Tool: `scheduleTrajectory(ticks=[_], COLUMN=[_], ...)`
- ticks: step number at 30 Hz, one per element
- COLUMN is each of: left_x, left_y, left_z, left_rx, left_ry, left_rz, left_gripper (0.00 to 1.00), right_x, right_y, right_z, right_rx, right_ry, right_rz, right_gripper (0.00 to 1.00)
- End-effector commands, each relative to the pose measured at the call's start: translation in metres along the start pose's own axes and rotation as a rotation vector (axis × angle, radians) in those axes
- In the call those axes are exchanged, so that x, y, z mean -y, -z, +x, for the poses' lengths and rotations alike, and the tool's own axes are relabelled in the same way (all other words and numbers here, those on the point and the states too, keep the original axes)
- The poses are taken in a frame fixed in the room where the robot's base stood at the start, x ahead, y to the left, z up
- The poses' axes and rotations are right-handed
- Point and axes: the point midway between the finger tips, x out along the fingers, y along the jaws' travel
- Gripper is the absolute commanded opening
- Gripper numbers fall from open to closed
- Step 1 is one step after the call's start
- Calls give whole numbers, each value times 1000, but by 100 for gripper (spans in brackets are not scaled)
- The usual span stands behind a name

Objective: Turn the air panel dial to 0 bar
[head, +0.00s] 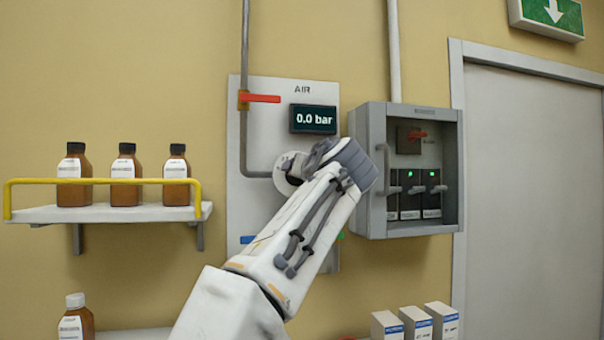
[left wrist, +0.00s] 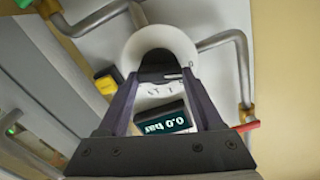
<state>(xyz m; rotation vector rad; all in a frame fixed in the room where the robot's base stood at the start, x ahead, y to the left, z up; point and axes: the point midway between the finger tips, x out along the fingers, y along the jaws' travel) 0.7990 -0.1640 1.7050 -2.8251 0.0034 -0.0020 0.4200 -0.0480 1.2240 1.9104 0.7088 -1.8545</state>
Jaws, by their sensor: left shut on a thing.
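The air panel (head: 262,120) is a pale plate on the wall, marked AIR. Its dark display (head: 313,119) reads 0.0 bar; it also shows upside down in the left wrist view (left wrist: 163,118). The round white dial (head: 284,178) is mostly hidden behind my left gripper (head: 318,160) in the head view. In the left wrist view, the fingers of my left gripper (left wrist: 160,74) close on the dark grip at the middle of the dial (left wrist: 160,36). My right gripper is not in view.
A red valve handle (head: 260,98) sits on the pipe left of the display. An open grey box (head: 375,140) with switches stands out close right of my gripper. A shelf (head: 110,214) with brown bottles and a yellow rail (head: 100,181) is at left. A door (head: 535,200) is at right.

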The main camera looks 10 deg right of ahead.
Motion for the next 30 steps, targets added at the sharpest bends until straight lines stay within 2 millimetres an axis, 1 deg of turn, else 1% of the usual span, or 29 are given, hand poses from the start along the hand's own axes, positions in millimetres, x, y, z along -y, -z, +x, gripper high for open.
scheduleTrajectory(ticks=[1, 11, 12, 13, 14, 24, 26, 29, 30], left_x=[-2, -2, -2, -2, -2, -1, -2, -3, -3], left_y=[-3, -3, -3, -3, -3, -2, -2, -5, -6], left_z=[1, 1, 1, 1, 1, -2, -7, -21, -29], left_rx=[7, 8, 8, 7, 7, 2, 1, 0, -1], left_ry=[-1, -1, -1, -1, -1, -1, -2, -3, -3], left_rz=[-1, -1, -1, -1, -1, -2, -3, -4, -5], left_gripper=[12, 12, 79, 90, 98, 98, 98, 98, 98], right_x=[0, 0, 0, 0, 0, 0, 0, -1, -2], right_y=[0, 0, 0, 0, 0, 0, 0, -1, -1], right_z=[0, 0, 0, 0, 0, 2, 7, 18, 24], right_rx=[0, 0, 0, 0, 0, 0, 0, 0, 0], right_ry=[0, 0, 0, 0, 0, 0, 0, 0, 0], right_rz=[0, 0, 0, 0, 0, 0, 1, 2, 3], right_gripper=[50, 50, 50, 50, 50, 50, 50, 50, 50])
